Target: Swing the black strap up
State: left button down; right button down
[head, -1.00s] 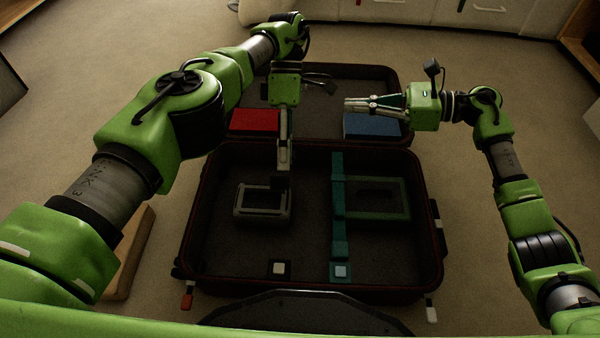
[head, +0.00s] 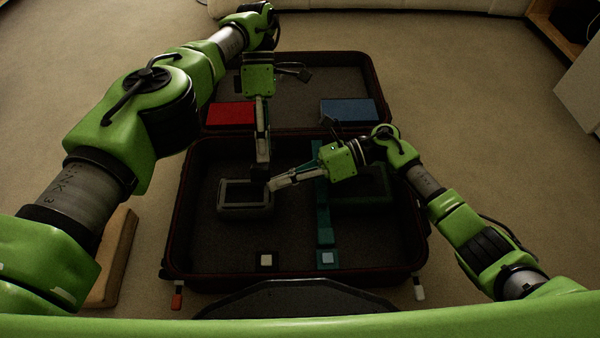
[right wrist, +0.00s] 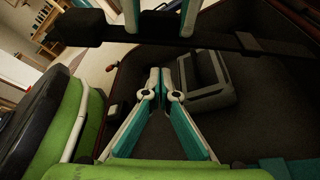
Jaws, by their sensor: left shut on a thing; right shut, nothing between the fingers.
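The black strap (right wrist: 203,35) runs across the top of the right wrist view, with a thicker dark block at its left end. My left gripper (head: 262,170) is shut on it, fingers pointing down over the suitcase's near half; its fingertips also show in the right wrist view (right wrist: 160,30). In the head view the strap is hard to tell from the dark lining. My right gripper (head: 272,186) is shut and empty, just right of the left fingertips. In the right wrist view its closed tips (right wrist: 160,78) appear below the strap, apart from it.
The open suitcase (head: 172,225) lies on the carpet. A grey-framed item (head: 245,210) lies under the grippers. A teal strap (head: 323,220) lies at right over a dark teal-framed item (head: 372,200). A red box (head: 231,113) and blue box (head: 348,111) are in the far half.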

pick_arm(q)
jog(key=shift+a, duration=0.15)
pick_arm(e)
jog(key=shift+w+d+r, duration=0.1)
jog(key=shift+w+r, duration=0.5)
jog(key=shift+r, duration=0.2)
jog(key=shift+w+d+r, duration=0.1)
jog(key=shift+w+r, duration=0.45)
jog(key=shift+r, duration=0.2)
